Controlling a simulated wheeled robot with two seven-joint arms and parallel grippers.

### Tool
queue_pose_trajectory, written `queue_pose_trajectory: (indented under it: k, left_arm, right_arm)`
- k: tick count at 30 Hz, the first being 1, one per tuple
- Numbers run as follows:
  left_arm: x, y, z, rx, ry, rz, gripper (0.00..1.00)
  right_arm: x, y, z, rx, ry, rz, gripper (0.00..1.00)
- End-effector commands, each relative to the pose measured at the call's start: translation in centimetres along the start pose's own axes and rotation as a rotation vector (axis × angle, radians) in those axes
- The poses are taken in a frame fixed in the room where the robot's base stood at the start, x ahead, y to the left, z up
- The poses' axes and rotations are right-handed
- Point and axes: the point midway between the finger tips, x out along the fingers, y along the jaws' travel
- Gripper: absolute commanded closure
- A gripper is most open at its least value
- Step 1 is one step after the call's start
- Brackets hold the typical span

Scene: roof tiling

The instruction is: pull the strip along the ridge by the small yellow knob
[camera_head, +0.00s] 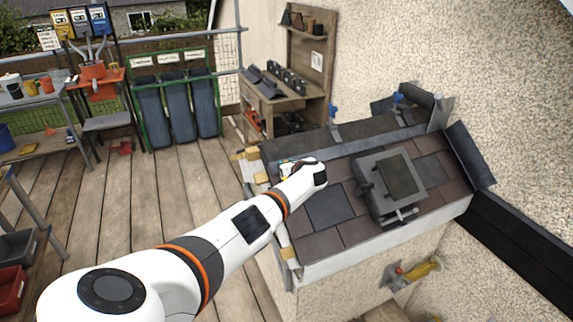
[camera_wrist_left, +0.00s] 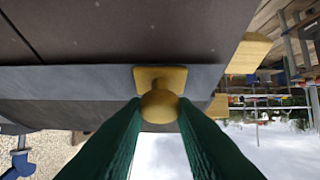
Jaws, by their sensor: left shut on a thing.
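The grey strip (camera_head: 350,144) runs along the ridge of the small tiled roof in the head view. In the left wrist view, the strip (camera_wrist_left: 70,80) crosses from the left toward the middle. A yellow knob (camera_wrist_left: 160,104) on a square yellow plate (camera_wrist_left: 155,76) sits at the strip's end there. My left gripper (camera_wrist_left: 160,114) has its dark green fingers closed on both sides of the knob. In the head view my left arm reaches the left end of the ridge, and its wrist hides the knob and fingers. My right gripper is in neither view.
Two blue-handled clamps (camera_head: 333,113) (camera_head: 398,99) stand along the ridge. A framed roof window (camera_head: 388,187) rises from the tiles (camera_head: 326,207). Yellow wooden ends (camera_head: 262,178) edge the roof's left side. A workbench (camera_head: 270,95) stands behind; wooden floor (camera_head: 110,215) lies open at left.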

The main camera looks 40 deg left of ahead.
Motion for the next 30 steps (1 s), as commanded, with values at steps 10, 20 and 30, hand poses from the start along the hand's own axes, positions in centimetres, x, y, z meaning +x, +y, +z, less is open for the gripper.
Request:
queue_pose_trajectory:
  k: [10, 20, 30]
  left_arm:
    - [0.13, -0.33, 0.16, 0.005, -0.001, -0.009, 1.0]
    - [0.12, -0.27, 0.08, 0.004, 0.0, -0.007, 0.54]
    - [-0.78, -0.16, -0.11, 0.004, 0.001, -0.004, 0.54]
  right_arm:
    - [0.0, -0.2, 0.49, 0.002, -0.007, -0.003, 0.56]
    - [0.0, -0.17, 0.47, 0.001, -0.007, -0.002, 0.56]
    - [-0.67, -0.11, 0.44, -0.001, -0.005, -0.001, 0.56]
